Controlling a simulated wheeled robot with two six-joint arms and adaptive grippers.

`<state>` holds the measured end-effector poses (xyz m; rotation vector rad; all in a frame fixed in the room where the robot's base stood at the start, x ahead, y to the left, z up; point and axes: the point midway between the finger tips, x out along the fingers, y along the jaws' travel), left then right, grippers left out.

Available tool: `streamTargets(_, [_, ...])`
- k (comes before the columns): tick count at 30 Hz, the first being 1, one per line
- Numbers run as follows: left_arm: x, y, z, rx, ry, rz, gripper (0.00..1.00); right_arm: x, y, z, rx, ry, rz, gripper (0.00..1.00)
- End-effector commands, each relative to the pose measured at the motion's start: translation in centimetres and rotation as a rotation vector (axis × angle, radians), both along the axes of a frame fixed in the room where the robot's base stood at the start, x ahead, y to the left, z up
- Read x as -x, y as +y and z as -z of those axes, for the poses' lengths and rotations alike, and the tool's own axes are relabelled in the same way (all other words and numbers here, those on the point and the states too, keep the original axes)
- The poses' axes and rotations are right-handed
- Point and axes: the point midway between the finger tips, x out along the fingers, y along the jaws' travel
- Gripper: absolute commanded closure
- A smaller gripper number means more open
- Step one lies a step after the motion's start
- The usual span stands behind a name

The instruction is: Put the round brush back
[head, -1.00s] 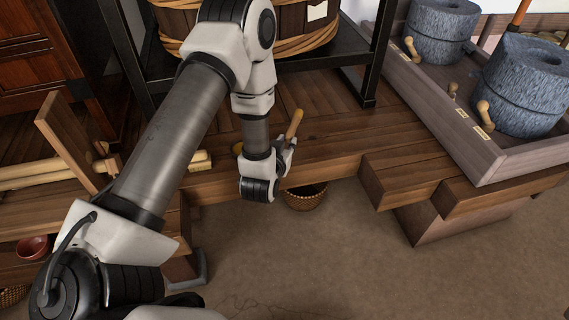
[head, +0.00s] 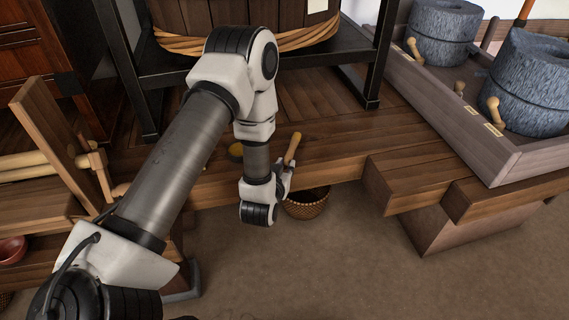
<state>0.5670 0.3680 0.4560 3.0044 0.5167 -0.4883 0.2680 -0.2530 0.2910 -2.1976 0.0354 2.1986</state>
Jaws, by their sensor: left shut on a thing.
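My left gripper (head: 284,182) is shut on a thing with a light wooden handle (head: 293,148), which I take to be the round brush. The handle stands up from the jaws, slightly tilted. The brush's head is hidden. The gripper is at the front edge of the wooden platform (head: 335,146), with a woven basket (head: 308,207) just behind and below it in the picture. I cannot tell whether the brush touches the basket. My right gripper is not in view.
A wooden trough (head: 470,150) with grey millstones (head: 530,85) stands at the right. A black stand (head: 372,75) holds a rope-bound tub (head: 300,38). The floor (head: 330,270) in front is clear.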

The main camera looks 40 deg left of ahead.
Motion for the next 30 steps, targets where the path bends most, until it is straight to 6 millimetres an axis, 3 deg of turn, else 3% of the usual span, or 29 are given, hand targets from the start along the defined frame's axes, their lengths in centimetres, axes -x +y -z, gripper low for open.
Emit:
streamTargets(10, [0.0,0.0,0.6,0.000,-0.001,0.000,1.00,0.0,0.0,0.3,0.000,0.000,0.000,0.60])
streamTargets(11, [0.0,0.0,0.6,0.000,-0.001,0.000,0.70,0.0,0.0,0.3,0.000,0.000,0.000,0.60])
streamTargets(12, [0.0,0.0,0.6,0.000,-0.001,0.000,0.56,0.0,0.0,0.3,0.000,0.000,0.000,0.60])
streamTargets(13, [0.0,0.0,0.6,0.000,-0.001,0.000,0.48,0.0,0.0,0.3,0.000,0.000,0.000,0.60])
streamTargets(23, [0.3,-0.1,0.5,0.000,0.000,0.000,0.48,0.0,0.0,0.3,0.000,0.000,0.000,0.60])
streamTargets(30, [4.0,-1.5,-0.7,0.000,0.003,0.002,0.48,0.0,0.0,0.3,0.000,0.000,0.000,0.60])
